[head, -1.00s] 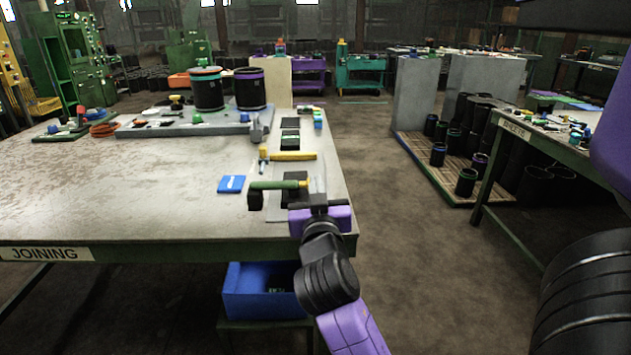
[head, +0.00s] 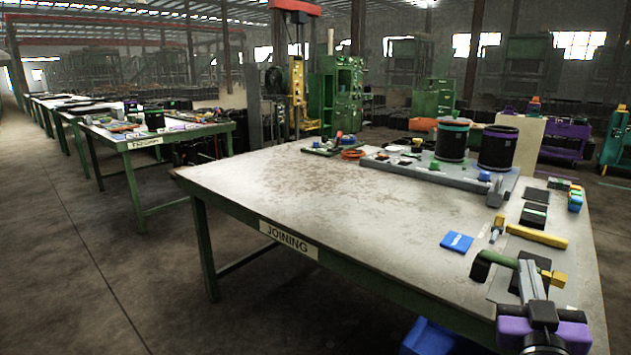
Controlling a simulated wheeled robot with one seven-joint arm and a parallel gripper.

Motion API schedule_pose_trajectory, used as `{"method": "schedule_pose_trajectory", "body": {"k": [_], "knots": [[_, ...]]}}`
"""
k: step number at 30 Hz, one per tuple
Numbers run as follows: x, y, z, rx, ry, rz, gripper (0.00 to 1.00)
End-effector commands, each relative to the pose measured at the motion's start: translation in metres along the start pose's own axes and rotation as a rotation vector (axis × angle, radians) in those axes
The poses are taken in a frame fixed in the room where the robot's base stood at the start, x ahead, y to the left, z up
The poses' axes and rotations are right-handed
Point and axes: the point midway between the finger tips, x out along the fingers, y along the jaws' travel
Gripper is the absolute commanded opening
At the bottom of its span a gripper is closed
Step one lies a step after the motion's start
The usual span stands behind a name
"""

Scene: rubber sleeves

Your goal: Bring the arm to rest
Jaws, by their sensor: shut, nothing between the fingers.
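My gripper (head: 528,277) shows at the lower right of the head view, over the near right corner of the joining table (head: 340,200). Its fingers point away from me and are shut with nothing between them. They overlap the view of a green-handled tool (head: 500,259) with a yellow end, which lies over black blocks. I cannot tell whether the fingers touch it. My purple and black wrist is cut off by the bottom of the picture.
A yellow-handled tool (head: 537,236) and a blue card (head: 457,242) lie near the gripper. A blue bin (head: 440,340) is below the table. Floor is clear at left.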

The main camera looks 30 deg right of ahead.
Motion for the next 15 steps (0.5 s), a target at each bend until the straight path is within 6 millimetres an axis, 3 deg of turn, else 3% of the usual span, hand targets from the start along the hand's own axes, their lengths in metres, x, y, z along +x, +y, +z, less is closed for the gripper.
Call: {"method": "schedule_pose_trajectory", "body": {"k": [5, 9, 15], "knots": [[-0.049, -0.052, 0.013, -0.008, 0.035, -0.203, 0.00], [-0.104, -0.087, 0.025, 0.010, 0.046, -0.366, 0.00], [-0.192, -0.114, 0.042, 0.073, 0.022, -0.564, 0.00]]}}
